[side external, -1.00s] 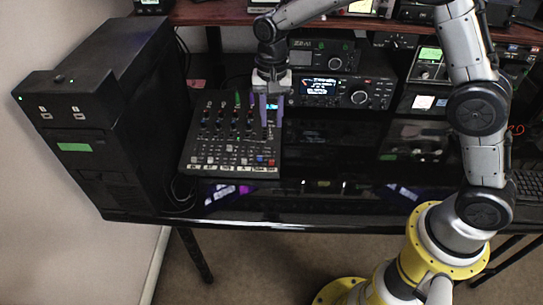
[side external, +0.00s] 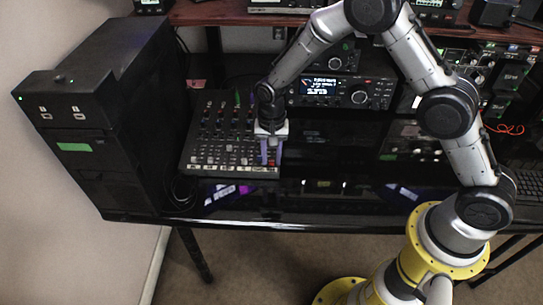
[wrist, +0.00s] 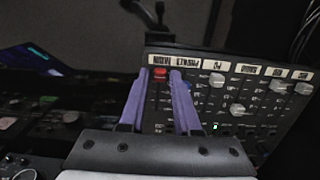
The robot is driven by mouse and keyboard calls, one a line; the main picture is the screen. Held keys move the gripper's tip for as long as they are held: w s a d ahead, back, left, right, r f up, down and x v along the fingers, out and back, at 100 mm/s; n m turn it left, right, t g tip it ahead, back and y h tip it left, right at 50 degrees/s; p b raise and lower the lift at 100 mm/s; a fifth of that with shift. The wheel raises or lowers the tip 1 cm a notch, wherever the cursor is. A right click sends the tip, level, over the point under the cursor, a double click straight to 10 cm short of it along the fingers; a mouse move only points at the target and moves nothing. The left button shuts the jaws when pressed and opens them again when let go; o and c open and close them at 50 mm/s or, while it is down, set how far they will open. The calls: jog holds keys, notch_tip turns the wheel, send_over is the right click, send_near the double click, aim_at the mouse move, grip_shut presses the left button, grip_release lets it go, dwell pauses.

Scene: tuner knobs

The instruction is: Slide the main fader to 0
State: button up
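The mixer (side external: 205,158) lies on the black desk, with a row of fader caps near its labelled front edge. It also shows in the wrist view (wrist: 265,105). The red fader cap (wrist: 160,73) is in the end column, close to the white label strip (wrist: 190,63). My gripper (side external: 271,162) points down over the front right corner of the mixer. In the wrist view, its two purple fingers (wrist: 159,74) are apart, with the red cap between their tips. I cannot tell whether either finger touches it.
Grey caps (wrist: 217,80) sit in the neighbouring columns, close to the right finger. A black computer tower (side external: 110,130) stands left of the mixer. Radios (side external: 340,92) stand behind and to the right. The glossy desk front (side external: 310,205) is mostly clear.

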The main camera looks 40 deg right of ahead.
jog(key=shift+f, duration=0.15)
grip_shut()
dwell(1.4)
